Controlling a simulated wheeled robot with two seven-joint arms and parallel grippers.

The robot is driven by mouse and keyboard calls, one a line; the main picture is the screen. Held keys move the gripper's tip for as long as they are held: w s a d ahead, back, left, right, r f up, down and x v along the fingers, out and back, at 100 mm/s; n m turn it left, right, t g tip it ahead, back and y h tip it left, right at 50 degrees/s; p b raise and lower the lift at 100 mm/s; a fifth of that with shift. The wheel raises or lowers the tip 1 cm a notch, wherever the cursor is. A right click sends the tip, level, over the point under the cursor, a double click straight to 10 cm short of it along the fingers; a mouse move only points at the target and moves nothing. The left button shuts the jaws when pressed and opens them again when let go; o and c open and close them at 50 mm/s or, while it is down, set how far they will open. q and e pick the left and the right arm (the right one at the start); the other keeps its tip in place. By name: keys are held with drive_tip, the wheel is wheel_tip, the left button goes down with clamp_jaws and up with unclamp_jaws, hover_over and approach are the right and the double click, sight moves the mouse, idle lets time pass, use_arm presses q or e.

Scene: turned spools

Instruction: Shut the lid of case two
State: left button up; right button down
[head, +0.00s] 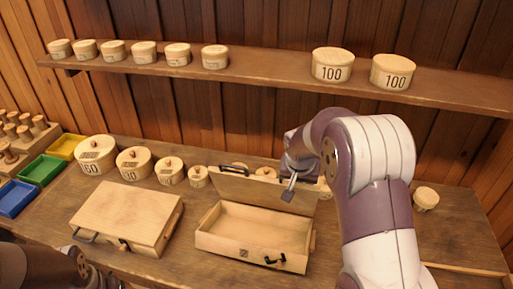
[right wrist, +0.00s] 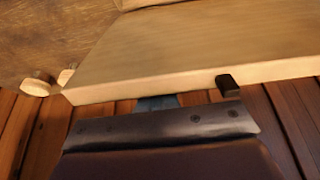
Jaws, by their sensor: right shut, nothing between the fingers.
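An open wooden case (head: 252,232) stands right of centre on the bench, with an empty inside and a dark clasp low on its front. I cannot read its number mark. Its lid (head: 240,188) is raised and leans back at the rear edge. A second wooden case (head: 125,212) to the left is shut. My right gripper (head: 289,190) is shut and empty at the raised lid's right part. The lid (right wrist: 190,50) fills the upper right wrist view, with a dark catch (right wrist: 228,84) on its edge; the fingertips are mostly hidden there. Only part of my left arm shows at bottom left.
Round lidded boxes (head: 97,155) line the bench behind the cases, and several more (head: 333,64) stand on the shelf (head: 270,73). Coloured trays (head: 40,169) are at far left. A small round box (head: 425,198) stands right of my right arm.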

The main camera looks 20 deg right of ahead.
wheel_tip(320, 180, up, 8)
drive_tip(key=p, duration=0.5)
drive_tip(key=shift+f, duration=0.2)
drive_tip(key=s+a+f+n+g+y, duration=0.1)
drive_tip(key=s+a+f+n, duration=0.1)
drive_tip(key=s+a, duration=0.4)
drive_tip(key=s+a+f+n+g+y, duration=0.1)
drive_tip(key=s+a+n, duration=0.3)
drive_tip(key=s, duration=1)
drive_tip(key=shift+a+f+n+g, duration=0.3)
drive_tip(key=shift+a+f, duration=0.05)
drive_tip(key=shift+a, duration=0.55)
drive_tip(key=shift+s, duration=0.1)
